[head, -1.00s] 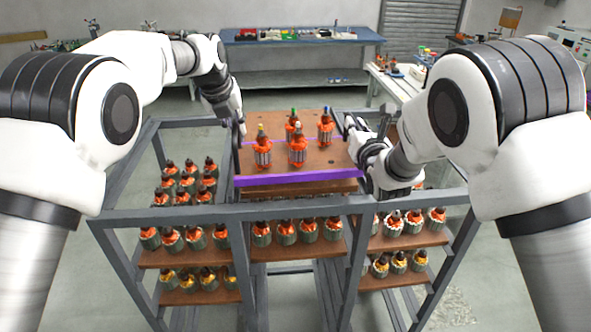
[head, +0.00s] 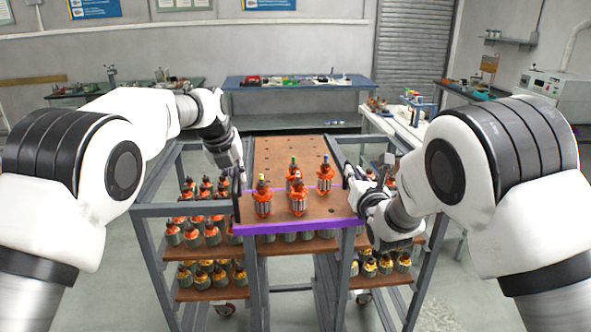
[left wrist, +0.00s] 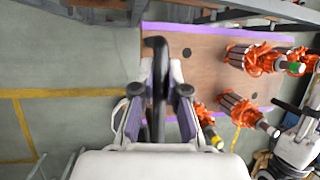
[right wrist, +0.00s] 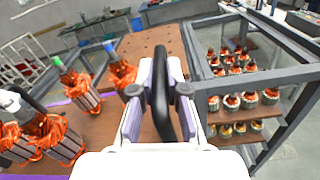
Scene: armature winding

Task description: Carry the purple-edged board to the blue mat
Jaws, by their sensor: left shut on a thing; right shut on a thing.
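The purple-edged board (head: 335,208) is brown, with a purple strip along its front and several orange-wound armatures (head: 297,200) standing on it. It is over the front of the grey rack. My left gripper (head: 239,188) is shut on a black handle at the board's left side, seen upright between the fingers in the left wrist view (left wrist: 158,85). My right gripper (head: 352,182) is shut on the black handle at its right side, which also shows in the right wrist view (right wrist: 160,95). I cannot pick out a separate blue mat.
The grey rack (head: 160,210) holds shelves of armatures on both sides. A brown board with holes (head: 290,150) lies behind the held one. A blue-topped bench (head: 300,84) with small items stands at the back, and a white table (head: 400,122) at the right. Floor shows at left.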

